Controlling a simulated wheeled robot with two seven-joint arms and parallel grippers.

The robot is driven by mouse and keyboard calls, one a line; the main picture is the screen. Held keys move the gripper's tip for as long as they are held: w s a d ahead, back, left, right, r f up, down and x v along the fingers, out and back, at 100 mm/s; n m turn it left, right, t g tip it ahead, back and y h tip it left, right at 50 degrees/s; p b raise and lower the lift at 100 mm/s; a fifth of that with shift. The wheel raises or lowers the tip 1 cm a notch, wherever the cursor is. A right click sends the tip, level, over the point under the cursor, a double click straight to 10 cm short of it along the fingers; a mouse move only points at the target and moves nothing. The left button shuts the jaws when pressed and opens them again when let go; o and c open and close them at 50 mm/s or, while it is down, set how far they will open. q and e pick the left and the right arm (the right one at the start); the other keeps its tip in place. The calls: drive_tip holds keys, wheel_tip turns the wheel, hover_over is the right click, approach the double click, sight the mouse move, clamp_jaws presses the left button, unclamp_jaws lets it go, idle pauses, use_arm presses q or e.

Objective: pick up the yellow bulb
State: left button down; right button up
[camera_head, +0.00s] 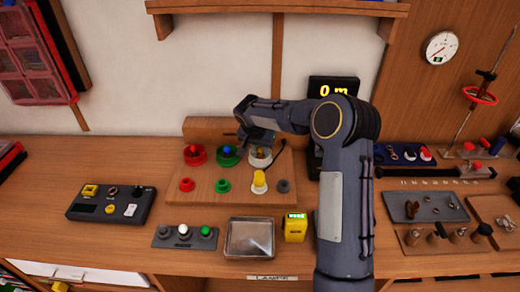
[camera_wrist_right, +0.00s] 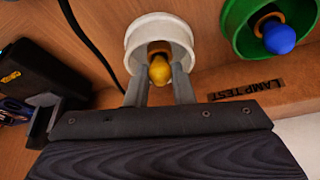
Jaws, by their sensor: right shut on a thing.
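The yellow bulb (camera_wrist_right: 159,70) shows in the right wrist view, at the mouth of a round white holder (camera_wrist_right: 140,30). My right gripper (camera_wrist_right: 160,80) has a finger on each side of the bulb and is shut on it. In the head view the right gripper (camera_head: 262,147) is over the white holder (camera_head: 260,161), at the right end of the back row on a wooden board (camera_head: 225,206). The bulb is hidden there by my gripper. My left gripper is not in view.
Red, green, yellow and grey pieces line the front row. A metal tray (camera_head: 232,252) and yellow box (camera_head: 295,227) lie in front. A dark cable runs beside the white holder.

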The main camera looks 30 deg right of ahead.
drive_tip(key=shift+r, duration=0.7)
drive_tip(key=s+d+r+b, duration=0.3)
drive_tip(key=s+r+b, duration=0.1)
drive_tip(key=s+r, duration=0.7)
drive_tip(key=s, duration=0.2)
drive_tip(key=shift+s+d+r, duration=0.15)
drive_tip(key=shift+s+r, duration=0.1)
drive_tip(key=shift+s, duration=0.1)
drive_tip(key=n+t, duration=0.1)
drive_tip(key=n, duration=0.2)
drive_tip(key=shift+d+y, duration=0.1)
drive_tip(key=shift+y, duration=0.3)
drive_tip(key=shift+n, duration=0.3)
